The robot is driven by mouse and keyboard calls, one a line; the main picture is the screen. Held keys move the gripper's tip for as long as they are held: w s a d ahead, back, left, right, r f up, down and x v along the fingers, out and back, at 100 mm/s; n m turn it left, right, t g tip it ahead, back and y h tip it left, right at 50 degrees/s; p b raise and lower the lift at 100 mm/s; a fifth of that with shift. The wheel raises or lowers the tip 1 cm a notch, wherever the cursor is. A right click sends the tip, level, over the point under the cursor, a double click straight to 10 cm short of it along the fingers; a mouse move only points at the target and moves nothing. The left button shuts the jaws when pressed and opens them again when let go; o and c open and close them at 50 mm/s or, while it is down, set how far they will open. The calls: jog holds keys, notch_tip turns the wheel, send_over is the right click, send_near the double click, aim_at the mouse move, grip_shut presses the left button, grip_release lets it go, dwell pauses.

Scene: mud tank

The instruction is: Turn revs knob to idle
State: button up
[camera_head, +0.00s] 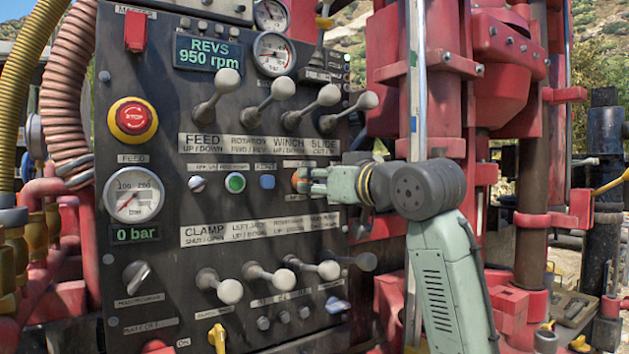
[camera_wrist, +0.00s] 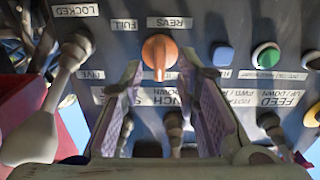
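The revs knob is orange (camera_wrist: 159,52) and sits on the dark panel below a REVS label in the wrist view, its narrow grip pointing down in the picture. In the head view only a sliver of it (camera_head: 296,181) shows, partly hidden by my gripper (camera_head: 312,181). My gripper also shows in the wrist view (camera_wrist: 160,72), open, with its purple-lined fingers apart on either side of the knob's lower end. A gap shows on both sides; I cannot tell how deep the fingers reach. The REVS display (camera_head: 208,55) reads 950 rpm.
Feed, rotation, winch and slide levers (camera_head: 319,108) stick out above my gripper, and more levers (camera_head: 305,268) below. A blue button (camera_head: 267,181) and a green button (camera_head: 235,183) sit left of the knob. A red emergency stop (camera_head: 133,119) is farther left.

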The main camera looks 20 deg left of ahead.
jog(key=v, duration=1)
jog(key=shift+s+d, duration=0.2)
